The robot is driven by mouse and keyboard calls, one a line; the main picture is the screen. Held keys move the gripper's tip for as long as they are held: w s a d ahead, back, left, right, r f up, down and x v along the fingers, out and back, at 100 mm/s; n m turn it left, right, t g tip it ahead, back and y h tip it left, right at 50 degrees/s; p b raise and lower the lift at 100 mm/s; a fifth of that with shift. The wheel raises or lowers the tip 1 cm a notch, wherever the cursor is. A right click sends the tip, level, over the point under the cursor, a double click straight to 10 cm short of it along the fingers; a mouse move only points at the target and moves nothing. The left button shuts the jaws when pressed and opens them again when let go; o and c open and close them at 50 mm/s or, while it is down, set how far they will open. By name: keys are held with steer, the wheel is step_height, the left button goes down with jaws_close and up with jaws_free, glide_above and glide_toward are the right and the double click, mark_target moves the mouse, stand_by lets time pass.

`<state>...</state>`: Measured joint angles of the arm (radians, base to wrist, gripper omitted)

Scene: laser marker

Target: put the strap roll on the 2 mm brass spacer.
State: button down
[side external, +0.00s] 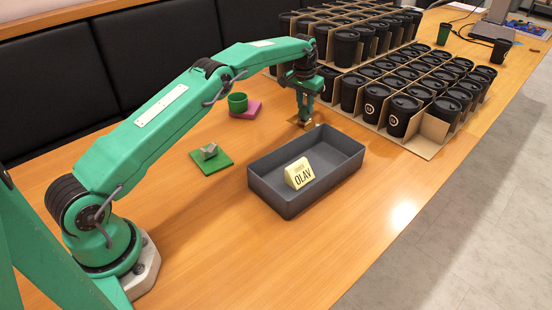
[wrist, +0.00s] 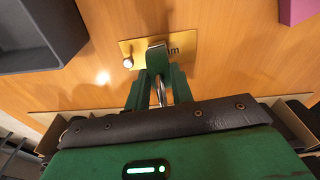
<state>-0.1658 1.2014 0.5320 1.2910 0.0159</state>
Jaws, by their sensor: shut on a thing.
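My gripper (wrist: 158,68) points down over the 2 mm brass spacer, a flat gold plate that shows in the wrist view (wrist: 184,44) and in the side view (side external: 306,123). It is shut on a small grey piece (wrist: 156,43), which I take to be the strap roll. The fingers hide most of it. The piece is over the middle of the plate; I cannot tell if it touches. A small silver knob-like part (wrist: 128,63) is at the plate's left edge. Dark lettering ending in "m" shows at the right of the piece.
A dark grey tray (side external: 268,186) with a cream "OLAV" sign (side external: 298,173) stands in front of the plate. A green plate (side external: 212,163) bears a grey piece. Cartons of black cups (side external: 425,148) stand at right.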

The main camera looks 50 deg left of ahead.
steer(key=shift+f, duration=0.2)
steer(key=c, duration=1.2)
jaws_free()
steer(key=shift+r, duration=0.1)
steer(key=r, duration=0.7)
steer(key=s+r, duration=0.1)
steer(key=r, duration=0.2)
steer(key=shift+d+r, duration=0.1)
steer(key=shift+r, duration=0.15)
steer(key=shift+s+r, duration=0.2)
steer(key=shift+r, duration=0.5)
